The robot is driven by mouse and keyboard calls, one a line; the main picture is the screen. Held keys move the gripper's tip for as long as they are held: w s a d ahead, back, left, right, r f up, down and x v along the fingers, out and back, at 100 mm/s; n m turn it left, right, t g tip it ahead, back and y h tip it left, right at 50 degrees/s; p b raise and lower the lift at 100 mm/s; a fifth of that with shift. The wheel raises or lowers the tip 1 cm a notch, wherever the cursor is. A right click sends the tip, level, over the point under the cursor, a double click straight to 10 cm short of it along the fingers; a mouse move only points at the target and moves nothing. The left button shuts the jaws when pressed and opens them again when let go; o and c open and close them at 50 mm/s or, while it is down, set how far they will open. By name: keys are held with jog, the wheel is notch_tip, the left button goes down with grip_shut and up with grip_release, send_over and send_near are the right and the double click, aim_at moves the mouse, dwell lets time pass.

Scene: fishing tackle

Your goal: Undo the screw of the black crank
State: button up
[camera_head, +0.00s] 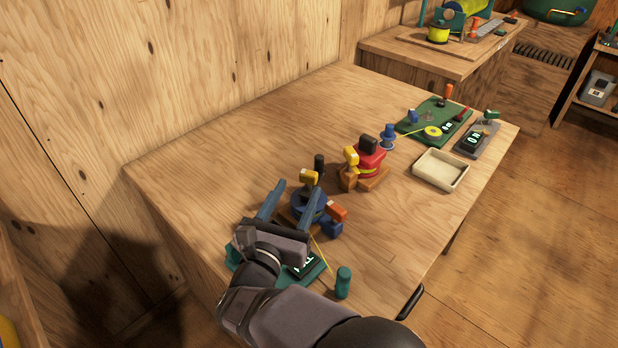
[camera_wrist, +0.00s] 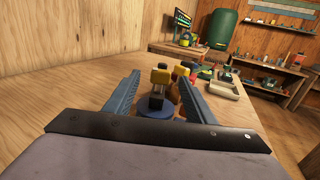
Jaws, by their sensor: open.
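A reel with a blue round body (camera_head: 308,203) stands on the near part of the table. A black upright piece (camera_head: 319,163), which may be the black crank's handle, rises behind it, with a yellow knob (camera_head: 309,177) beside it. My gripper (camera_head: 298,188) is open and empty, its two blue fingers reaching along and over the reel. I cannot pick out the screw.
An orange block (camera_head: 337,211) and a blue block sit right of the reel. A red reel (camera_head: 369,155) stands farther back. A cream tray (camera_head: 440,170) and a green board (camera_head: 430,125) lie beyond. A green knob (camera_head: 343,282) stands near the front edge. The table's middle right is clear.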

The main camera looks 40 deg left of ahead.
aim_at(307, 177)
jog(key=shift+p+x, duration=0.7)
jog(key=shift+x, duration=3)
jog(key=shift+w+d, duration=0.1)
jog(key=shift+d, duration=0.05)
jog(key=c, duration=1)
jog(key=shift+b, duration=0.3)
jog(key=shift+c, duration=0.2)
